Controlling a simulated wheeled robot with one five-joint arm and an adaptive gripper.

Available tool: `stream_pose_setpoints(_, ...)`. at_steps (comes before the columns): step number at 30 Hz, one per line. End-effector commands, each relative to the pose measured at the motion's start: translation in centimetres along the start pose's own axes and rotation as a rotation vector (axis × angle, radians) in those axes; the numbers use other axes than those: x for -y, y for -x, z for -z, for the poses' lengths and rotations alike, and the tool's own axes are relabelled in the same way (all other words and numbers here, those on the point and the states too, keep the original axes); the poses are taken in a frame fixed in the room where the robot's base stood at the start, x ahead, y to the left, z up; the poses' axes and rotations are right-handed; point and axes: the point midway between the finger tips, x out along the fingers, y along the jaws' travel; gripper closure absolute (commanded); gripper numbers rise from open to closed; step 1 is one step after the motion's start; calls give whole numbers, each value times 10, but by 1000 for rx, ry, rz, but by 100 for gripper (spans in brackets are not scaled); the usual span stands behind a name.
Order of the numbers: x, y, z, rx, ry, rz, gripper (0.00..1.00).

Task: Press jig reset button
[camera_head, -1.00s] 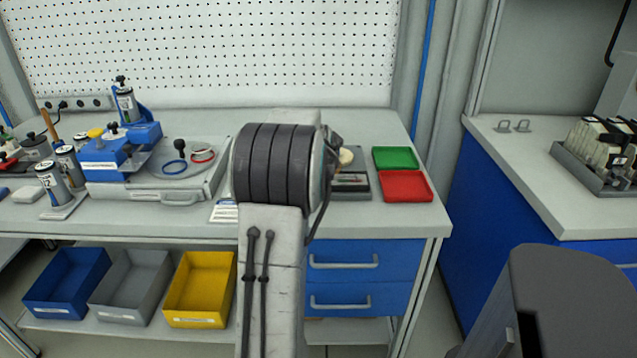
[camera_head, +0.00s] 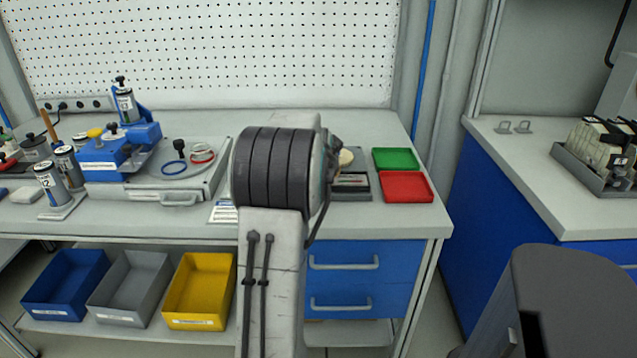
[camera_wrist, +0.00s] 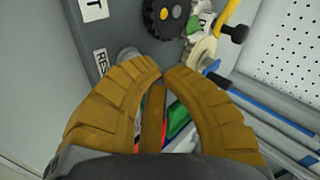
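In the wrist view, a grey panel (camera_wrist: 62,50) carries a partly covered label reading "RES" (camera_wrist: 101,62). A rounded grey button (camera_wrist: 128,53) sits beside that label, partly hidden by my left finger. My gripper (camera_wrist: 163,73) has its brown fingertips together just beyond the button's edge in the picture, with nothing seen held. I cannot tell whether a finger touches the button. In the head view my arm hides the gripper and the button.
In the head view, a green tray (camera_head: 395,158) and a red tray (camera_head: 407,187) sit right of my arm. A blue fixture (camera_head: 120,150) stands on the left of the bench.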

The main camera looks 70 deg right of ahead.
Motion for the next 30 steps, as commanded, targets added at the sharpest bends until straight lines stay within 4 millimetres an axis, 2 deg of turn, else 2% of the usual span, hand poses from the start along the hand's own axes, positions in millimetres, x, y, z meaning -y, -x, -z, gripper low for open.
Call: stream_pose_setpoints(30,-10,-9,-4,2,0,-6,100)
